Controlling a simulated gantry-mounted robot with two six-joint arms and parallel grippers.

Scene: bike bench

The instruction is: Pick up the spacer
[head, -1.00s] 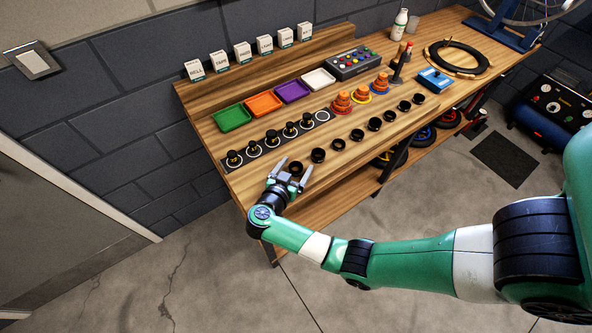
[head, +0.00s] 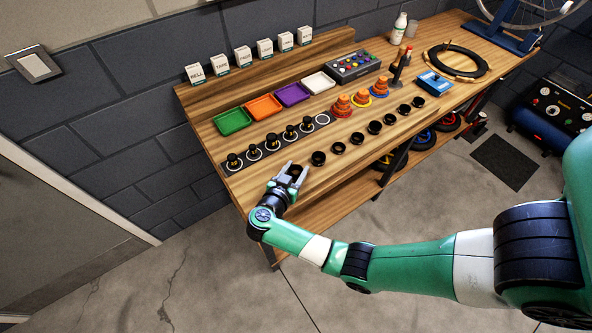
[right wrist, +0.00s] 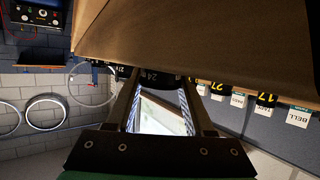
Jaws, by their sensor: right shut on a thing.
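My right gripper (head: 290,176) is at the near left end of the bench, shut on a small black ring-shaped spacer (head: 295,170). In the right wrist view the spacer (right wrist: 152,77) sits between the fingertips and shows a white number 24. I cannot tell whether it still touches the bench top. A row of similar black spacers (head: 339,148) stretches away to the right along the bench. My left gripper is not in view.
The wooden bench (head: 330,175) carries a black strip (head: 232,168) with several dark knobs, and green (head: 232,121), orange (head: 264,106), purple (head: 292,94) and white (head: 319,82) trays. Orange stacked cones (head: 342,106) stand right of the strip. Labelled white boxes (head: 242,56) line the back ledge.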

